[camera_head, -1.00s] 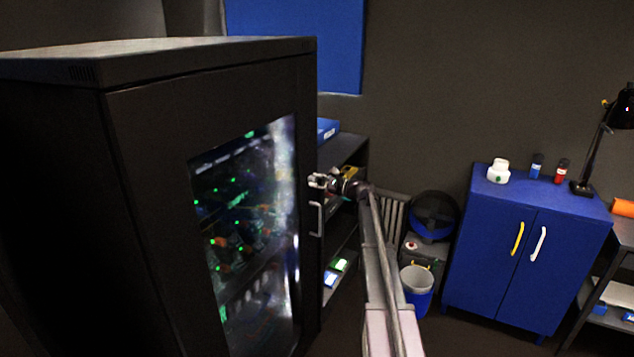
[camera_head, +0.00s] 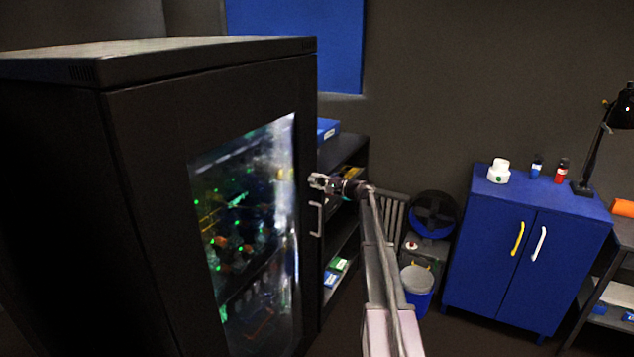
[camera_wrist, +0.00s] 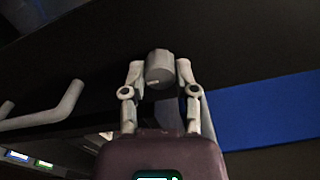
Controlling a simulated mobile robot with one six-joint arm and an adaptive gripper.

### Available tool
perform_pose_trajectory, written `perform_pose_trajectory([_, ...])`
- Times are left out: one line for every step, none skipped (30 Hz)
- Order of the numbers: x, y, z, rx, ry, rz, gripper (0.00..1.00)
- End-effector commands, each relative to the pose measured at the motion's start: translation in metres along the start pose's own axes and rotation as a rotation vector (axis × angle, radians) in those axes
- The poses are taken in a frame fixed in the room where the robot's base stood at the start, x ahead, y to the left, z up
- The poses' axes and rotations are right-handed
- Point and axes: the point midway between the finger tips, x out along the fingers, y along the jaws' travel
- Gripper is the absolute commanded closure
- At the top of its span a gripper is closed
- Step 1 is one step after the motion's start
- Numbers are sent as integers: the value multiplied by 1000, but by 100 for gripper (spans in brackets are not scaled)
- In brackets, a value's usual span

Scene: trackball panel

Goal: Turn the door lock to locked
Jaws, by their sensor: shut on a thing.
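The black cabinet door (camera_head: 150,130) has a glass window with green lights behind it. The door lock is a round grey knob (camera_wrist: 160,68) on the black door face, seen in the wrist view. A pale line shows on the knob's lower part. My gripper (camera_wrist: 160,75) is shut on the knob, one finger on each side. In the head view my gripper (camera_head: 318,181) is at the door's right edge, above the handle, and hides most of the knob. The pale door handle (camera_head: 317,219) also shows at the left in the wrist view (camera_wrist: 45,112).
A dark shelf (camera_head: 345,150) with blue and green boxes stands behind the cabinet's right edge. A blue cabinet (camera_head: 490,260) stands at the right. A bin (camera_head: 416,290) and a black fan (camera_head: 433,213) stand between them.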

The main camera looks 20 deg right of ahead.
Motion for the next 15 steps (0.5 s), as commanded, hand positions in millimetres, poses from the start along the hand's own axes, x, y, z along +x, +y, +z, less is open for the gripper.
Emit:
perform_pose_trajectory([2, -1, -1, -4, 0, -3, 100])
perform_pose_trajectory([2, -1, -1, -6, 0, -3, 100])
perform_pose_trajectory([2, -1, -1, -7, 1, -3, 100])
perform_pose_trajectory([2, -1, -1, -7, 1, -3, 100])
perform_pose_trajectory([2, -1, -1, -8, 1, -3, 100])
perform_pose_trajectory([1, -1, -1, -7, 1, -3, 100])
perform_pose_trajectory([1, -1, -1, -7, 1, -3, 100])
perform_pose_trajectory([1, -1, -1, -7, 1, -3, 100])
perform_pose_trajectory([1, -1, -1, -7, 1, -3, 100])
perform_pose_trajectory([1, -1, -1, -7, 1, -4, 100])
perform_pose_trajectory([1, -1, -1, -7, 1, -4, 100])
perform_pose_trajectory([1, -1, -1, -7, 1, -4, 56])
perform_pose_trajectory([1, -1, -1, -6, 1, -3, 47])
perform_pose_trajectory([1, -1, -1, -6, 1, -3, 38])
perform_pose_trajectory([1, -1, -1, -6, 1, -3, 27])
